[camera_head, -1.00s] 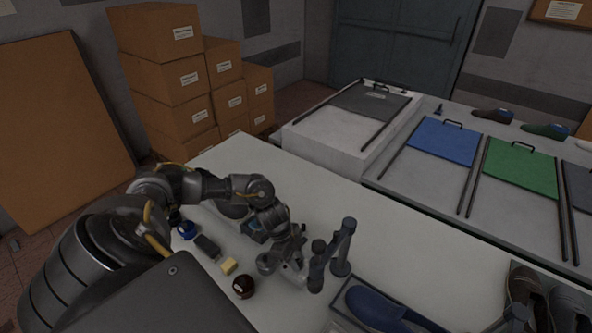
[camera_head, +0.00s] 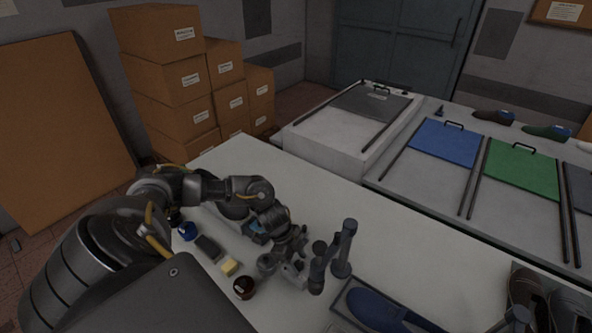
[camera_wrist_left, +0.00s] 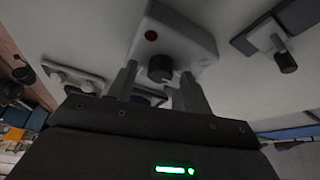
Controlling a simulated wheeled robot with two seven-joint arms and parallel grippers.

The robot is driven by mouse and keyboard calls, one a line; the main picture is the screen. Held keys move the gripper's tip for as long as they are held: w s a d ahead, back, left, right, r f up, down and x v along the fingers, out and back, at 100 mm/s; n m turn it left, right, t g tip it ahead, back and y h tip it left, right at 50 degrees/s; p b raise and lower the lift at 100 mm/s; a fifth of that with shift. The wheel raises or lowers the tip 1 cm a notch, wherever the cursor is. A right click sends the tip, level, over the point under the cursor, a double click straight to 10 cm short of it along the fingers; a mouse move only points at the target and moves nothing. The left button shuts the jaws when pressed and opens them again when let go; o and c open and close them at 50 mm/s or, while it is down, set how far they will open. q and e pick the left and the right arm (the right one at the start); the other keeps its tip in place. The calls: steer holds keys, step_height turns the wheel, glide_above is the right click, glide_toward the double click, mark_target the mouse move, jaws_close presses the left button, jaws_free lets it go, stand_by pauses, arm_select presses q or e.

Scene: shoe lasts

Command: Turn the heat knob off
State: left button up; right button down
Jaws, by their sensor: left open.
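The heat knob (camera_wrist_left: 160,68) is a short black cylinder on the face of a pale box (camera_wrist_left: 188,34). My right gripper is not in view.
A dark upright stand (camera_head: 342,255) is close right of my left gripper. A blue shoe (camera_head: 378,308) lies in a tray nearby. A dark red jar (camera_head: 244,287), a yellow block (camera_head: 229,267) and a blue item (camera_head: 187,231) line the near side. The table's far middle (camera_head: 300,195) is clear.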

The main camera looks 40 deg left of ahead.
arm_select(q)
steer(key=b+v, duration=0.3)
steer(key=v, duration=0.8)
steer(key=shift+f, duration=0.1)
